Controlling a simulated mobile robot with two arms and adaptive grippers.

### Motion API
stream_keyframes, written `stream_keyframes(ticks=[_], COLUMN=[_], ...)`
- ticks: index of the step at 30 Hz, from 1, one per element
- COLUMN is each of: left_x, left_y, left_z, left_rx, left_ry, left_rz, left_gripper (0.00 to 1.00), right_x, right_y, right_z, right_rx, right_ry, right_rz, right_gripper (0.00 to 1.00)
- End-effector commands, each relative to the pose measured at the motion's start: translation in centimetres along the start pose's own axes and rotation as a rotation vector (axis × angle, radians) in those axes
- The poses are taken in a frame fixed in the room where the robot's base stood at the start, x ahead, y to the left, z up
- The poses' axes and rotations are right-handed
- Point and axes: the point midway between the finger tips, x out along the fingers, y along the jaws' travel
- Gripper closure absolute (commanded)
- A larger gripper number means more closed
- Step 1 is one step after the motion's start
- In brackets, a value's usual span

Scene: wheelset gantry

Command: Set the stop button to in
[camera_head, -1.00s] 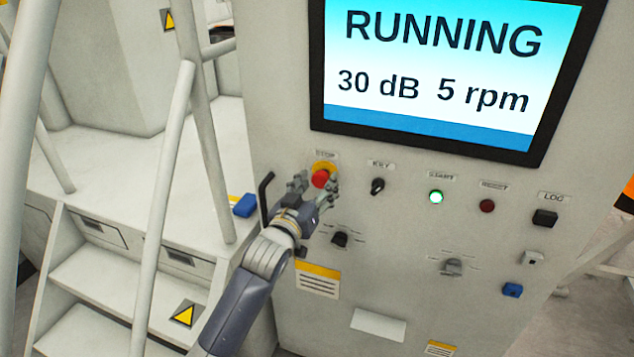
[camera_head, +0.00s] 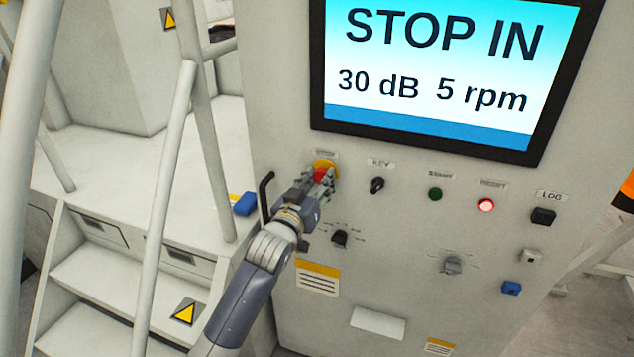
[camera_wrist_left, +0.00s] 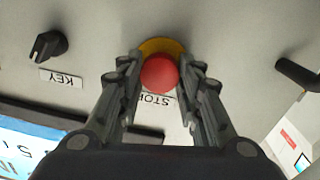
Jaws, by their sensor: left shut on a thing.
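The red stop button (camera_head: 321,174) sits on its yellow collar at the upper left of the grey control panel. The wrist view shows the round red stop button (camera_wrist_left: 160,73) between the two fingers of my left gripper (camera_wrist_left: 160,82). In the head view my left gripper (camera_head: 322,178) is at the button and partly covers it; its fingers are shut on the button. The screen (camera_head: 440,65) above reads STOP IN, 30 dB, 5 rpm. My right gripper is in neither view.
Right of the button are the black key switch (camera_head: 377,185), the dark green start lamp (camera_head: 435,194), the lit red reset lamp (camera_head: 486,205) and the black log button (camera_head: 543,215). A black lever handle (camera_head: 266,195) stands close left of my gripper. White railings and steps are at left.

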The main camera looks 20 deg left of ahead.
Motion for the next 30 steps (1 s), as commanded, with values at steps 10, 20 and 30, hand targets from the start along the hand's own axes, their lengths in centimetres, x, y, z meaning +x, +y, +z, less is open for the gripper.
stream_keyframes(ticks=[10, 20, 30], left_x=[0.0, -1.2, -7.8], left_y=[0.0, 0.0, 0.0], left_z=[-0.3, -0.1, 0.0], left_rx=[0.000, 0.000, 0.000], left_ry=[0.005, 0.003, 0.001], left_rz=[0.000, 0.000, 0.000], left_gripper=[0.46, 0.46, 0.46], right_x=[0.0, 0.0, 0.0], right_y=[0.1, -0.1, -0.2], right_z=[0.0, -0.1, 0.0], right_rx=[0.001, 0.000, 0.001], right_ry=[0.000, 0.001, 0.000], right_rz=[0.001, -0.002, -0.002], right_gripper=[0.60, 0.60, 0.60])
